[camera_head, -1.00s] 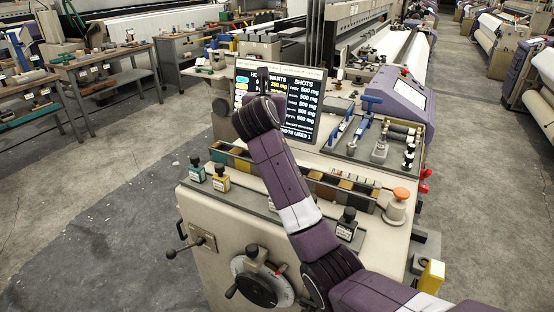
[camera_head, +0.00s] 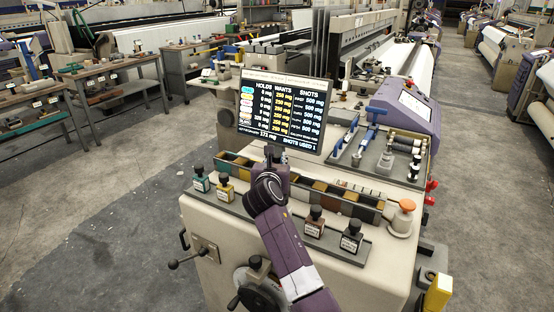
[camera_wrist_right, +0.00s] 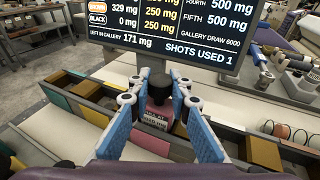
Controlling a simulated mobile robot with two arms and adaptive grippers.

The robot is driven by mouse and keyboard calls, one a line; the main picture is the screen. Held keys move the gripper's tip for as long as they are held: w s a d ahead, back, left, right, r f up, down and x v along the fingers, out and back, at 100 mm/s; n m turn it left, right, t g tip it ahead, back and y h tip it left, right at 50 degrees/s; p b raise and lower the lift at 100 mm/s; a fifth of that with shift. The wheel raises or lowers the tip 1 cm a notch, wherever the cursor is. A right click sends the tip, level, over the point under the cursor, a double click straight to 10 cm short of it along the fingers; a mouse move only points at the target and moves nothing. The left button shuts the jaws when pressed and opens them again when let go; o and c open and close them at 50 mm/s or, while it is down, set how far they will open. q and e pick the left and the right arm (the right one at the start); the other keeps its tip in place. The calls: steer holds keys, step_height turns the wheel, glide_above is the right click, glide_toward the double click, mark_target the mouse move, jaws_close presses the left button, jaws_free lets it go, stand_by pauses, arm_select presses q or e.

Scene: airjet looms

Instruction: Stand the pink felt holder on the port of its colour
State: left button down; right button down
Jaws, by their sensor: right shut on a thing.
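My right gripper (camera_wrist_right: 157,98) has its blue-padded fingers closed on a small bottle-like holder (camera_wrist_right: 155,115) with a black knob and a pinkish label, in the right wrist view. The label text is too small to read fully. In the head view my right gripper (camera_head: 275,165) is just below the screen, over the long trough. The arm hides most of the held holder there. My left gripper is not in view.
The screen (camera_head: 285,112) stands close behind the gripper. A teal-label holder (camera_head: 200,182) and a yellow-label holder (camera_head: 226,192) stand on the left front ledge. Two dark-knobbed holders (camera_head: 315,222) (camera_head: 350,238) stand to the right. An orange-topped knob (camera_head: 405,208) is at the trough's right end.

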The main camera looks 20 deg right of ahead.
steer(key=c, duration=1.8)
jaws_free()
steer(key=shift+s+r, duration=0.1)
steer(key=shift+r, duration=0.05)
steer(key=v, duration=1.2)
